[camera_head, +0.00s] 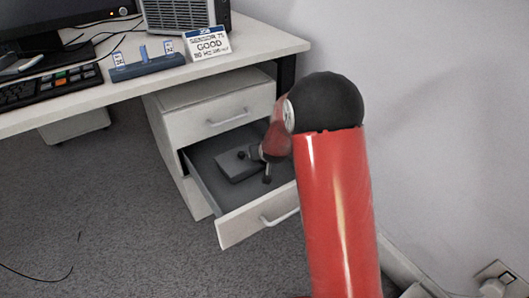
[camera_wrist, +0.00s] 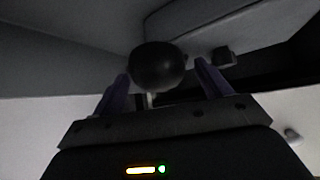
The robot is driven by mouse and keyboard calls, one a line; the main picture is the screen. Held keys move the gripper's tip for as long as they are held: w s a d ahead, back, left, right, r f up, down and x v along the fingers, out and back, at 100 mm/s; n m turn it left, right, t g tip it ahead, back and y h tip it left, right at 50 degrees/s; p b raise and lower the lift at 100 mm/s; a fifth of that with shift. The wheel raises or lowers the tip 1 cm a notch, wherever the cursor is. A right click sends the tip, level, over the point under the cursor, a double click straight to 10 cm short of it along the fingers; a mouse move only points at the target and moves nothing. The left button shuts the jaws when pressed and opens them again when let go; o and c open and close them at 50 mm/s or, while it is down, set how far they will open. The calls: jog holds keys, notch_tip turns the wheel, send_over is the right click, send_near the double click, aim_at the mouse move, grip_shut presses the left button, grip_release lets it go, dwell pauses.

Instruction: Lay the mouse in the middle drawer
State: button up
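The middle drawer (camera_head: 258,222) of the white desk pedestal is pulled out, with a grey inside. My gripper (camera_head: 262,167) reaches down into it from the right; its fingers are small and partly hidden there. In the wrist view my gripper (camera_wrist: 160,72) has its two purple-grey fingers spread apart. A dark rounded thing, seemingly the mouse (camera_wrist: 157,65), lies at the fingertips between them. A gap shows on its right side; contact on the left cannot be told. The mouse cannot be made out clearly in the head view.
A dark grey box (camera_head: 238,168) lies in the drawer beside my gripper; a small block (camera_wrist: 224,56) shows in the wrist view. The closed top drawer (camera_head: 215,118) is above. The desk (camera_head: 130,92) holds a keyboard (camera_head: 50,88), a blue stand (camera_head: 148,66) and a sign (camera_head: 207,43).

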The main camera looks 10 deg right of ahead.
jog(key=shift+r+p, duration=0.3)
jog(key=s+r+g, duration=0.1)
jog(key=s+r, duration=1.6)
jog(key=s, duration=0.3)
jog(key=s+d+r+g, duration=0.1)
jog(key=s, duration=0.8)
jog(key=s+r+g, duration=0.1)
jog(key=s+r, duration=0.1)
jog(key=s, duration=0.8)
jog(key=shift+d+g+p, duration=0.35)
jog(key=shift+d+g, duration=0.05)
jog(key=shift+r, duration=0.15)
notch_tip(320, 180, up, 3)
jog(key=p, duration=0.3)
jog(key=shift+r, duration=0.15)
